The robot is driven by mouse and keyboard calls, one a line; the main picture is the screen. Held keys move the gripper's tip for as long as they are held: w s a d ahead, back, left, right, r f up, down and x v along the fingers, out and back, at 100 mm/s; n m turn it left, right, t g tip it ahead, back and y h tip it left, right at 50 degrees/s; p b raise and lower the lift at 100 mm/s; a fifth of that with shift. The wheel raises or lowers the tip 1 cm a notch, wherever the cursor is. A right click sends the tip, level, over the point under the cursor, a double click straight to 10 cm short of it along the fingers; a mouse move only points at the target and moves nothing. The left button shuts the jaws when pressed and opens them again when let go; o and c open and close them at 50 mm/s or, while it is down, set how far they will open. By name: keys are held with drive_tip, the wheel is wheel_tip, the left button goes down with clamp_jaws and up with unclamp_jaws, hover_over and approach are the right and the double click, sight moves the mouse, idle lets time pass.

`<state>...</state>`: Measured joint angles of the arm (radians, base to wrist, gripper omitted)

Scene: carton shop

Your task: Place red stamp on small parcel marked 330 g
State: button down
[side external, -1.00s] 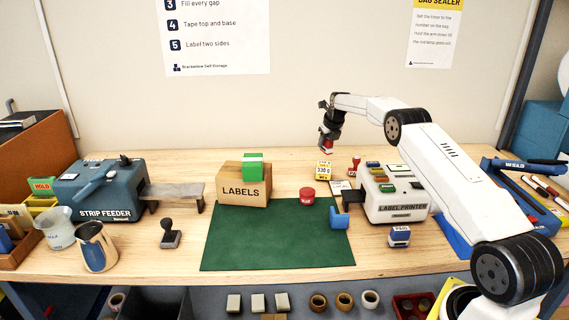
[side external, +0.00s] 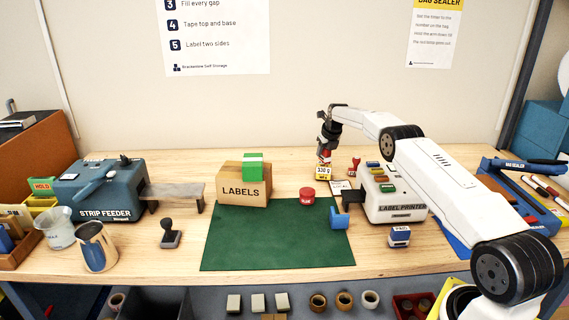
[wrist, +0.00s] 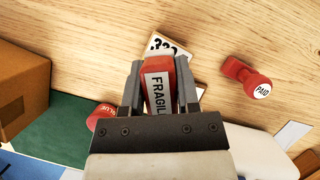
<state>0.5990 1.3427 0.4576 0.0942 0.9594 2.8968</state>
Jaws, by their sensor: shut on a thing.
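My gripper (side external: 326,152) is at the back of the table, right of the carton, and points down. In the wrist view my gripper (wrist: 159,82) is shut on a red stamp (wrist: 157,68) with a white FRAGILE label. The stamp shows as a small red patch (side external: 325,157) in the side view. The small parcel marked 330 g (side external: 323,174) is directly below it, with a yellow and white face. In the wrist view the parcel (wrist: 199,50) is partly hidden behind the stamp and fingers. I cannot tell whether stamp and parcel touch.
A red PAID stamp (wrist: 240,72) lies to the right of the parcel. A label printer (side external: 397,205) stands right, a red glue pot (side external: 307,196) in front. The LABELS carton (side external: 242,190) with a green block (side external: 252,168) is left. The green mat (side external: 275,245) is mostly clear.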

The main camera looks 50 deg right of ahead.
drive_tip(key=shift+f, duration=0.6)
drive_tip(key=shift+c, duration=1.7)
unclamp_jaws()
drive_tip(key=shift+r, duration=0.1)
drive_tip(key=shift+v, duration=0.85)
drive_tip(key=v, duration=1.1)
